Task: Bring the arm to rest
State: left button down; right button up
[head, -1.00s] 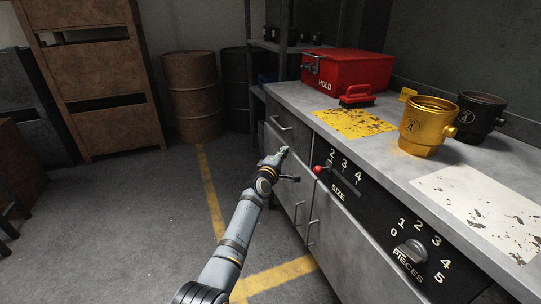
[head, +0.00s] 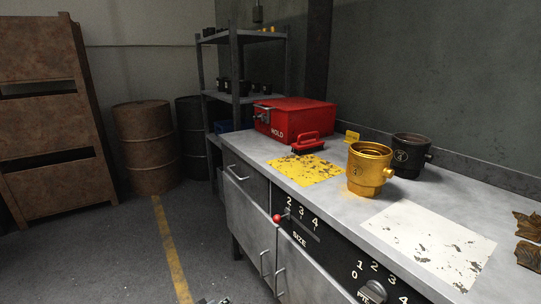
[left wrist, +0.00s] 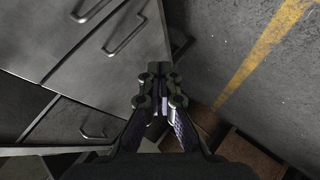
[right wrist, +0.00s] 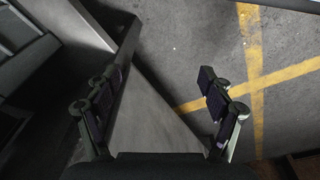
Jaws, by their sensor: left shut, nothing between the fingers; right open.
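My left gripper (left wrist: 160,97) is shut and empty in the left wrist view, with the grey cabinet front and its handles (left wrist: 124,38) on the left and the floor on the right. In the head view only a small piece of my arm shows at the bottom edge. My right gripper (right wrist: 160,95) is open and empty in the right wrist view, over the floor and a grey panel. The size lever with a red knob (head: 277,218) is on the bench front in the head view. No gripper touches it.
The floor at left is clear.

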pick_arm(q)
jog(key=s+a+f+m+g+y+p, duration=0.1)
jog(key=s+a+f+m+g+p, duration=0.2)
jog(key=s, duration=0.8)
jog(key=s+a+f+m+g+y+p, duration=0.15)
jog(key=s+a+f+g+p, duration=0.35)
jog(key=s, duration=0.6)
jog(key=s+a+f+m+g+y+p, duration=0.1)
jog(key=s+a+f+m+p, duration=0.3)
jog(key=s, duration=0.8)
jog(key=s+p, duration=1.3)
jog(key=shift+a+n+p, duration=0.15)
jog(key=shift+n+p, duration=0.25)
jog(key=shift+n, duration=0.05)
pick_arm(e)
jog(key=s+d, duration=0.2)
jog(key=s, duration=0.7)
jog(key=s+d+f, duration=0.1)
jog(key=s+d, duration=0.1)
jog(key=s, duration=0.6)
jog(key=shift+s+d+f+h, duration=0.2)
jog(key=shift+s+d+h, duration=0.1)
jog(key=shift+s+h, duration=0.1)
